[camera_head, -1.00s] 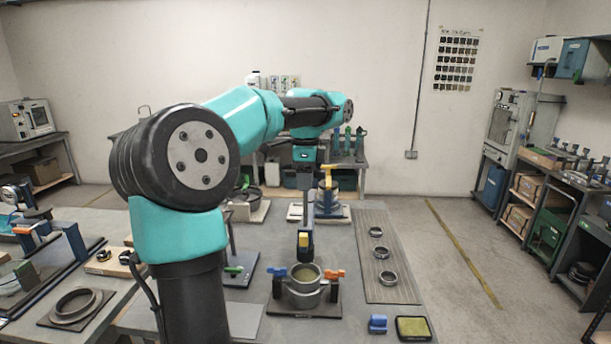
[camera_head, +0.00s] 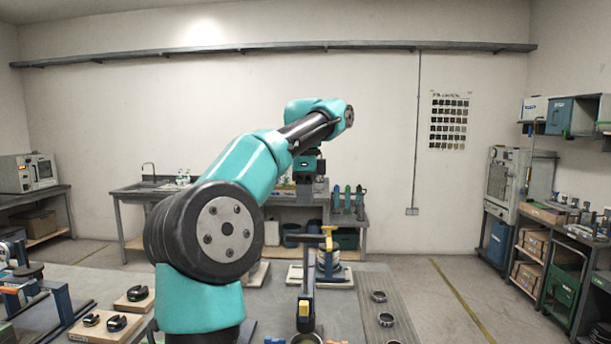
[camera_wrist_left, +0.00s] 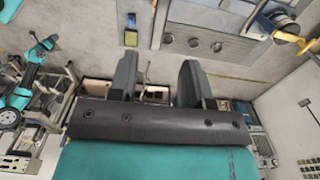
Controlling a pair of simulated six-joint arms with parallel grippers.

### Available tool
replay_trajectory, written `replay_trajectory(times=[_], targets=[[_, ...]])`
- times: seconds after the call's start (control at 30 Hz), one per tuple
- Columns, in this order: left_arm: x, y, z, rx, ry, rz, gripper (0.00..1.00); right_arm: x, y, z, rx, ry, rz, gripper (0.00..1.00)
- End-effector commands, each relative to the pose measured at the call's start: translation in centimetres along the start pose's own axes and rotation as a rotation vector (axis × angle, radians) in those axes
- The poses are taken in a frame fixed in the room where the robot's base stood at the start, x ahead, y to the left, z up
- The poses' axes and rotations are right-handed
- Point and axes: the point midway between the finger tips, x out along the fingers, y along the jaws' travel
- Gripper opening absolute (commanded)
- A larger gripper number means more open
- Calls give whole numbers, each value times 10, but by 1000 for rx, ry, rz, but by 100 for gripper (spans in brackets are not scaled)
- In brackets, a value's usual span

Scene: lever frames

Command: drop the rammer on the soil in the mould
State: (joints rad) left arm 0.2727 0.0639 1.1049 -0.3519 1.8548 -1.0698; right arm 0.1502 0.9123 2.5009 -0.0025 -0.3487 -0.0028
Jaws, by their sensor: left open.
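I cannot tell whether the rammer's foot touches the soil. My left gripper (camera_head: 306,190) hangs above the rammer's top, apart from it. In the left wrist view its two fingers (camera_wrist_left: 157,78) are spread with nothing between them. My right gripper is in neither view.
A stand with a yellow handle (camera_head: 329,237) is just behind the rammer. Rings (camera_head: 379,296) lie on a ribbed mat to the right. A wooden board (camera_head: 110,325) with black items is at the left. A sink bench (camera_head: 150,190) stands along the back wall.

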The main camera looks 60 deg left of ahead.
Motion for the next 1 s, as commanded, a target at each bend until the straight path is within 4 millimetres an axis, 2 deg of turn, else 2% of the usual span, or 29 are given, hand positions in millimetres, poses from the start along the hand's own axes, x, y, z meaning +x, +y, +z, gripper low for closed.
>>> replay_trajectory(times=[0.2,0.4,1.0], targets=[[-26,-1,-1,0,0,-2,45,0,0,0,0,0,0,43],[-42,0,0,-1,1,-3,45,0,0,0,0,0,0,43],[-46,0,0,-1,0,-3,45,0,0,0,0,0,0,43]])
